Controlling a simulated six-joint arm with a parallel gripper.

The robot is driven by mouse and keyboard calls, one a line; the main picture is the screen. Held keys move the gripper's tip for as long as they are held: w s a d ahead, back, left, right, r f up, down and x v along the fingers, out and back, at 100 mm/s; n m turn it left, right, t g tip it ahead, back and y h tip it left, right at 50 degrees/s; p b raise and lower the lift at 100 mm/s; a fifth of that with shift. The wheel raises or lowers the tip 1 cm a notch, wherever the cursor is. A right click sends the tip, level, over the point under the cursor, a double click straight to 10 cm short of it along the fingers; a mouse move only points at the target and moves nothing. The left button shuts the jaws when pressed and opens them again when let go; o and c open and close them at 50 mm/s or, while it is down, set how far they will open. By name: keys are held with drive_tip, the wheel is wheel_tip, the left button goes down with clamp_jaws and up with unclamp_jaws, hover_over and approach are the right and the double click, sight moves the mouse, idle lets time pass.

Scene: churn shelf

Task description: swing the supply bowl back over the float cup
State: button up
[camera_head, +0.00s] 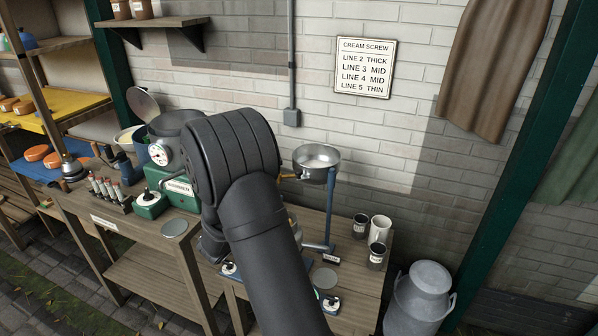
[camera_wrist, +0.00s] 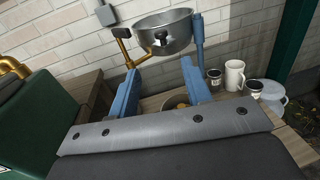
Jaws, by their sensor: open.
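The supply bowl (camera_head: 317,158) is a shiny metal bowl beside the top of a blue post (camera_head: 330,205). A round cup with a brass-coloured piece inside (camera_wrist: 178,102), which looks like the float cup, shows low between the fingers, partly hidden. In the head view my arm hides the gripper and most of this cup.
A green separator with a gauge (camera_head: 160,154) stands left of my arm. A white mug (camera_head: 380,228) and two dark cups (camera_head: 376,255) stand at the bench's right end. A milk can (camera_head: 420,298) stands on the floor beyond. The wall is close behind.

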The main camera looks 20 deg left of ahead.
sight(297, 173)
drive_tip(key=w+d, duration=0.1)
drive_tip(key=w, duration=0.4)
drive_tip(key=w+d, duration=0.1)
drive_tip(key=w, duration=0.5)
drive_tip(key=w+d, duration=0.1)
drive_tip(key=w, duration=0.5)
drive_tip(key=shift+c, duration=0.5)
drive_tip(key=shift+s, duration=0.1)
clamp_jaws()
